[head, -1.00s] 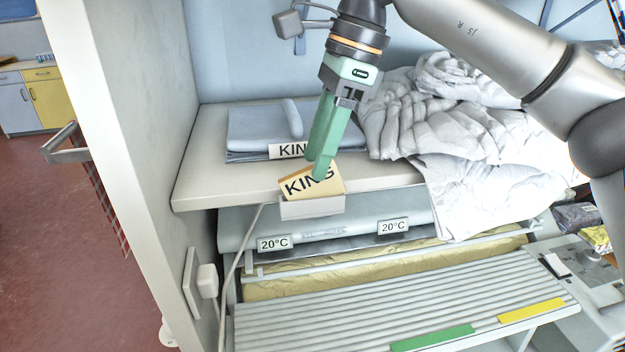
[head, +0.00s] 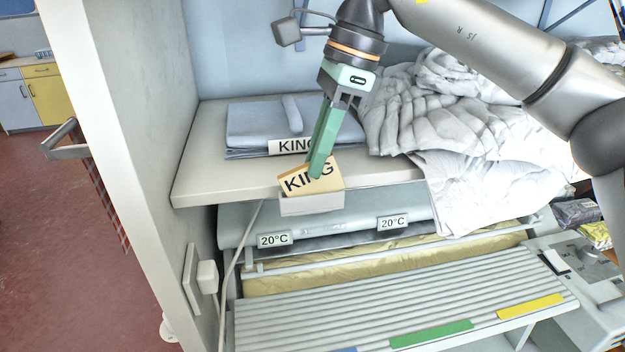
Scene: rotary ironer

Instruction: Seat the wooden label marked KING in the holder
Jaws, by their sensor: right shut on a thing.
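The wooden label (head: 295,184) marked KING is tan and tilted, its left end lower than its right. My right gripper (head: 318,170) has green fingers shut on it from above, covering part of the lettering. The holder (head: 312,204) is a pale grey tray on the front edge of the shelf. The label's lower edge is at the holder's top; its front wall hides whether the label is inside. My left gripper does not show.
Folded blue linen (head: 255,125) with a white KING card (head: 287,147) lies on the shelf (head: 205,180) behind. Crumpled white sheets (head: 460,130) fill the right side. The ironer (head: 390,290) is below, and a wall panel (head: 150,140) stands left.

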